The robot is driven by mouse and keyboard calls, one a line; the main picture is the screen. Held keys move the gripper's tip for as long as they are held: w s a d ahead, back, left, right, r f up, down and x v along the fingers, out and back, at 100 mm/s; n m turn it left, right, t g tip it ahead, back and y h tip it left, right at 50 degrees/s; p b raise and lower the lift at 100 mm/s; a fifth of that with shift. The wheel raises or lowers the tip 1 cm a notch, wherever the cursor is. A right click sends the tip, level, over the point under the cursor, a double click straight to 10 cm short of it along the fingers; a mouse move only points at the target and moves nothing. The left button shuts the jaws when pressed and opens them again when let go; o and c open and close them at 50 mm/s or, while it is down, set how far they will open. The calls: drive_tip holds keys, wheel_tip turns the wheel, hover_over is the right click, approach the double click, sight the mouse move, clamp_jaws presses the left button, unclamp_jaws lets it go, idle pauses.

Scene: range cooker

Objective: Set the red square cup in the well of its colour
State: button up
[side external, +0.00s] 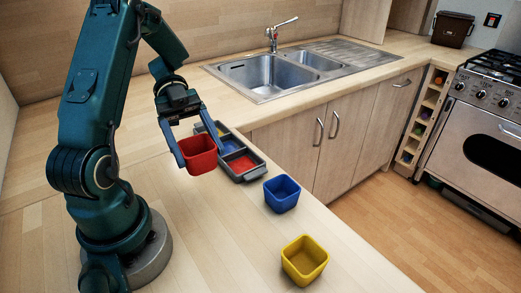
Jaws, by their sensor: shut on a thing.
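My gripper (198,154) is shut on the red square cup (201,158), with one blue finger on each side of it. The cup is upright and looks raised above the wooden counter, just left of the dark grey tray. The tray (258,173) has several wells in a row. The red well (241,164) is at the near end and is empty. The blue well (229,146) is behind it. The yellow well (219,132) is at the far end, partly hidden by my gripper.
A blue square cup (282,192) stands right of the tray near the counter edge. A yellow square cup (304,259) stands nearer the front. A steel sink (268,76) lies behind the tray. The counter left of the yellow cup is clear.

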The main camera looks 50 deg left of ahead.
drive_tip(key=shift+a+r, duration=0.2)
drive_tip(key=shift+a, duration=0.2)
drive_tip(key=shift+r, duration=0.25)
drive_tip(key=d+r, duration=0.1)
drive_tip(key=w+d+r, duration=0.1)
drive_tip(key=shift+r+m+g, duration=0.3)
drive_tip(key=shift+r+m, duration=0.1)
drive_tip(key=w+d+r+n+t+y, duration=0.2)
drive_tip(key=w+r+n+t+y, duration=0.8)
drive_tip(key=n+t, duration=0.55)
drive_tip(key=d+f+g+h, duration=0.1)
drive_tip(key=d+f+h, duration=0.1)
drive_tip(key=d, duration=0.9)
drive_tip(key=shift+w+f+m, duration=0.3)
drive_tip(key=shift+w+m, duration=0.05)
drive_tip(key=shift+w, duration=0.1)
drive_tip(key=shift+d, duration=0.3)
